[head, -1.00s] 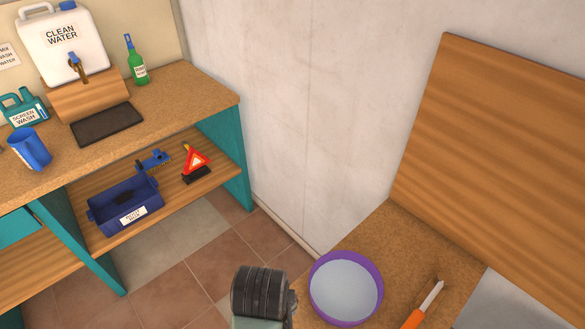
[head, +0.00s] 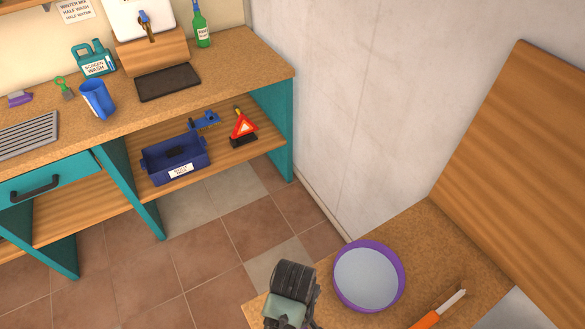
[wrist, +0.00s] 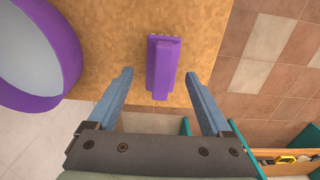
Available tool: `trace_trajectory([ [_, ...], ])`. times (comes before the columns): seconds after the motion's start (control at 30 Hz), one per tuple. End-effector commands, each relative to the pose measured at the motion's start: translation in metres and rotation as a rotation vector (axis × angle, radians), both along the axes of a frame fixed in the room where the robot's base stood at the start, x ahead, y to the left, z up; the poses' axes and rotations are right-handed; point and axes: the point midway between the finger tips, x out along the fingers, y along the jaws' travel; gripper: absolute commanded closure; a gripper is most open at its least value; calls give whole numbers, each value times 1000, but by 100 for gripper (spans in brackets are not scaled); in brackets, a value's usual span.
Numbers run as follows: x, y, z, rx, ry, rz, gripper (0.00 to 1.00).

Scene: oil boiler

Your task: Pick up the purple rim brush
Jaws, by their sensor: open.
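In the wrist view, a purple brush (wrist: 162,68) lies on the tan speckled worktop, its long block pointing towards me, with pale bristle tips along its far edge. My gripper (wrist: 158,75) is open and empty, with one blue-grey finger to each side of the brush in the picture. I cannot tell how far above it the fingers are. In the head view, the dark wrist part of my arm (head: 292,280) is over the worktop's left edge, and this brush is not visible there.
A purple-rimmed bowl (head: 369,276), also in the wrist view (wrist: 38,50), stands left of the brush there. An orange-handled tool (head: 438,308) lies right of the bowl. Another small purple item (head: 20,98) lies on the far counter. A wooden board (head: 510,150) leans behind.

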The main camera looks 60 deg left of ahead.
Motion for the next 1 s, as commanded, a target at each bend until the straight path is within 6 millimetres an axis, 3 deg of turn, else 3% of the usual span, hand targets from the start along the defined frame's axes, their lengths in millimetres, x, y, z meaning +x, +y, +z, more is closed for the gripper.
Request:
trace_trajectory([
  [0.23, -3, -2, -35, -2, 2, 0, 16],
  [0.57, -3, -1, -42, 0, 0, 0, 16],
  [1.0, -3, -1, -41, 0, 0, 0, 94],
])
